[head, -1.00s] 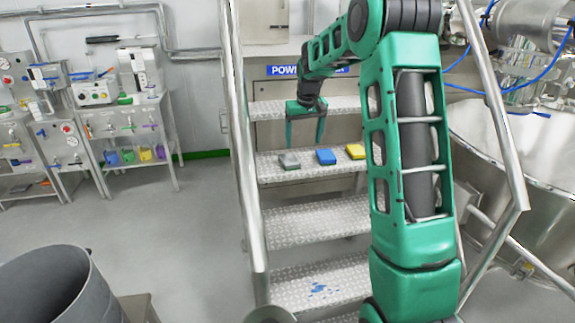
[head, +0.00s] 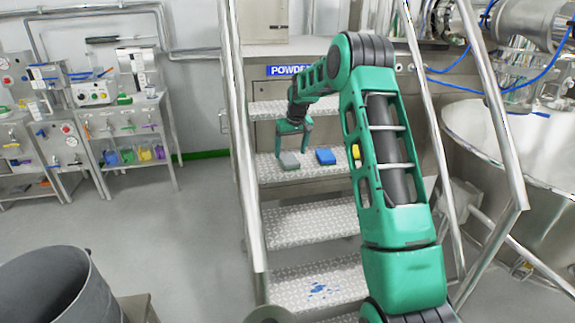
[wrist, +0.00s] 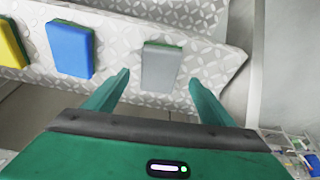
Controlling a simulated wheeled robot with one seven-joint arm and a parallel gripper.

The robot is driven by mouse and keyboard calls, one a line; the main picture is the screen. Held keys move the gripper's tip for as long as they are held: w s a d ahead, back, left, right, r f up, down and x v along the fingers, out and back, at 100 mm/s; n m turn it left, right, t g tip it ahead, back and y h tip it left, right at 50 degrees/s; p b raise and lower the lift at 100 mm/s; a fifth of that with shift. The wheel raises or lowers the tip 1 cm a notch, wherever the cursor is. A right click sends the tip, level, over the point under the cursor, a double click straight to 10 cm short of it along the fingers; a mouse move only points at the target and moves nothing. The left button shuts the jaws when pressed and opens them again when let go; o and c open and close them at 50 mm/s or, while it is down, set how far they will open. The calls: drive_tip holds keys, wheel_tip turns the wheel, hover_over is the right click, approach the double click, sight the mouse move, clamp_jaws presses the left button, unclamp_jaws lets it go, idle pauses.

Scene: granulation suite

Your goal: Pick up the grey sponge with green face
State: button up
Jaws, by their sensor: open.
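The grey sponge with a green face (head: 289,161) lies on a metal stair tread, at the left of a row of sponges. In the wrist view the grey sponge (wrist: 161,67) shows its grey side, with a thin green strip along its far edge. My gripper (head: 292,150) is open and empty, just above and beside the sponge in the head view. In the wrist view the two green fingers (wrist: 160,80) point toward the sponge, which lies between their lines and apart from both.
A blue sponge (head: 325,156) lies right of the grey one. A yellow sponge (head: 356,152) is partly hidden by my arm. Stair handrails (head: 243,150) flank the steps. The tread (wrist: 120,50) is patterned metal. A grey drum (head: 60,290) stands front left.

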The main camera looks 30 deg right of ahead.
sight(289, 158)
drive_tip(key=x, duration=0.5)
drive_tip(key=shift+w+d+r, duration=0.1)
drive_tip(key=shift+w, duration=0.05)
drive_tip(key=c, duration=1.1)
drive_tip(key=shift+c, duration=0.2)
drive_tip(key=shift+r, duration=0.1)
drive_tip(key=shift+r, duration=0.55)
wheel_tip(289, 158, up, 3)
drive_tip(key=shift+r, duration=0.1)
drive_tip(key=s+a+r, duration=0.6)
drive_tip(key=s+a, duration=0.1)
drive_tip(key=s, duration=0.2)
drive_tip(key=shift+a+r, duration=0.2)
drive_tip(key=shift+r, duration=0.05)
drive_tip(key=shift+o, duration=0.4)
